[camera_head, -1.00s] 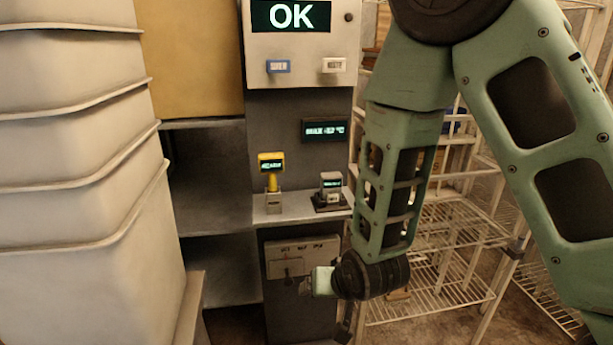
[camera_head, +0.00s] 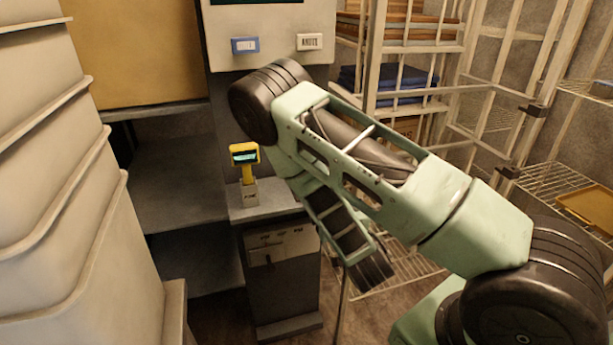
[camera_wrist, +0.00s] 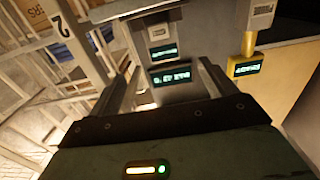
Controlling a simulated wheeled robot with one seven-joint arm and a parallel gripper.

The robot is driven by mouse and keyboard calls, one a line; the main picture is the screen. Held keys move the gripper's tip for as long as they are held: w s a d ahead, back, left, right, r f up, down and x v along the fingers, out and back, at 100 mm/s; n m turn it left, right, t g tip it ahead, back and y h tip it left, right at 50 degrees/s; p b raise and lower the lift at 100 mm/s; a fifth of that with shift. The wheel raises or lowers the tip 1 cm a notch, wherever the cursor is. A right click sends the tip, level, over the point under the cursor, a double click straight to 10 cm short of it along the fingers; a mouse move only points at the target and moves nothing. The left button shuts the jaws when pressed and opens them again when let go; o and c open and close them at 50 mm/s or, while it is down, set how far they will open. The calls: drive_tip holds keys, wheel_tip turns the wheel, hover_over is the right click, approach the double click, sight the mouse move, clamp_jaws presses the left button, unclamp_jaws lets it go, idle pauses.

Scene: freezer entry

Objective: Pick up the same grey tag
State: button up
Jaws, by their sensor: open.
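The grey tag (camera_wrist: 162,48) shows upside down in the wrist view, with a small lit display. It sits in its dock on the shelf (camera_head: 262,203). In the head view my arm hides the tag. My gripper (camera_wrist: 168,66) is open in the wrist view, its two fingers apart and pointing toward the tag's area. Nothing is held between them. I cannot tell how far the fingertips are from the tag.
A yellow tag (camera_head: 245,160) stands in its holder left of my arm. Stacked pale bins (camera_head: 60,200) fill the left side. Wire racks (camera_head: 550,185) stand at the right.

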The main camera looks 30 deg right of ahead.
drive_tip(key=b+x, duration=0.2)
drive_tip(key=x, duration=0.1)
drive_tip(key=b+x, duration=0.6)
drive_tip(key=x, duration=0.1)
drive_tip(key=shift+w+r, duration=0.1)
drive_tip(key=shift+r, duration=0.25)
drive_tip(key=shift+a+f+p+x, duration=0.15)
drive_tip(key=shift+p+x, duration=0.3)
drive_tip(key=shift+x, duration=1.15)
drive_tip(key=shift+a+f+p+x, duration=0.15)
drive_tip(key=shift+p+x, duration=0.25)
drive_tip(key=shift+x, duration=1.2)
drive_tip(key=c, duration=1.2)
